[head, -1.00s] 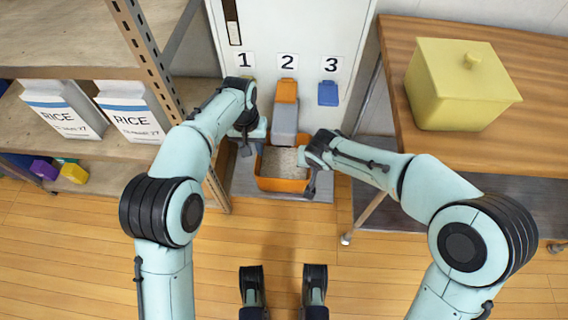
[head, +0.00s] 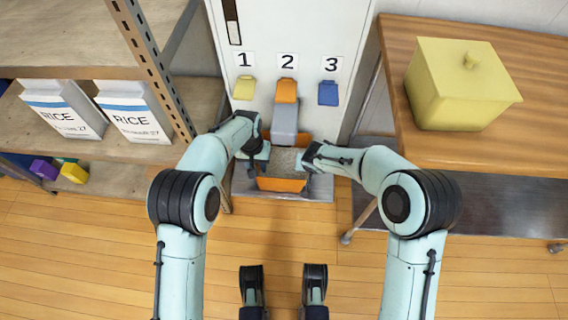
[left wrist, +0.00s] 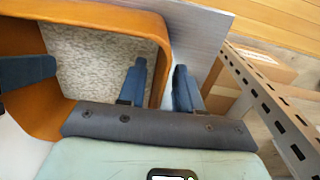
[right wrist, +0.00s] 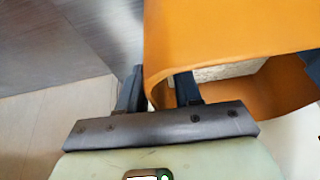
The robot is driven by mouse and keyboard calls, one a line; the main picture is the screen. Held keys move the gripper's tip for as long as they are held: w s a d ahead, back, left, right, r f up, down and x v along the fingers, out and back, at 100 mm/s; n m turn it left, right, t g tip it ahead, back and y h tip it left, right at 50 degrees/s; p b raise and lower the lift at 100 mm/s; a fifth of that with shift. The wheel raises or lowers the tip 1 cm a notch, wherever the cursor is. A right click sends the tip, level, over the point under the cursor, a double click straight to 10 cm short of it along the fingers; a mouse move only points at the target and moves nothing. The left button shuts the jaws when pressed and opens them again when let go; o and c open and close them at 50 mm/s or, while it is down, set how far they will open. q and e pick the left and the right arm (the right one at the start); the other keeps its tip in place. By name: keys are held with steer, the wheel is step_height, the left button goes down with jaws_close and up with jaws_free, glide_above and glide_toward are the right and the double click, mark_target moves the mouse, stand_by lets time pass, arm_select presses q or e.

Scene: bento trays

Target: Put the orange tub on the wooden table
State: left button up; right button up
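The orange tub (head: 281,184) is at the foot of the white panel, below the grey chute under number 2. It holds pale speckled grains. My left gripper (head: 262,158) is at its left side; in the left wrist view its fingers (left wrist: 160,80) pinch the tub wall (left wrist: 165,30), one inside and one outside. My right gripper (head: 306,158) is at its right side; in the right wrist view its fingers (right wrist: 158,85) pinch the wall (right wrist: 230,35) likewise. The wooden table (head: 500,148) stands on the right. I cannot tell whether the tub touches the grey base.
A yellow lidded box (head: 455,90) stands on the table; bare wood is in front of it. Yellow (head: 243,87), orange (head: 286,90) and blue (head: 328,93) levers are on the panel (head: 295,25). A shelf with rice bags (head: 135,115) is left; its post (head: 150,65) is near my left arm.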

arm_select(q)
jaws_close()
arm_select(e)
jaws_close()
arm_select(q)
steer(key=shift+w+r, duration=0.1)
arm_select(e)
steer(key=shift+r, duration=0.1)
stand_by(0.9)
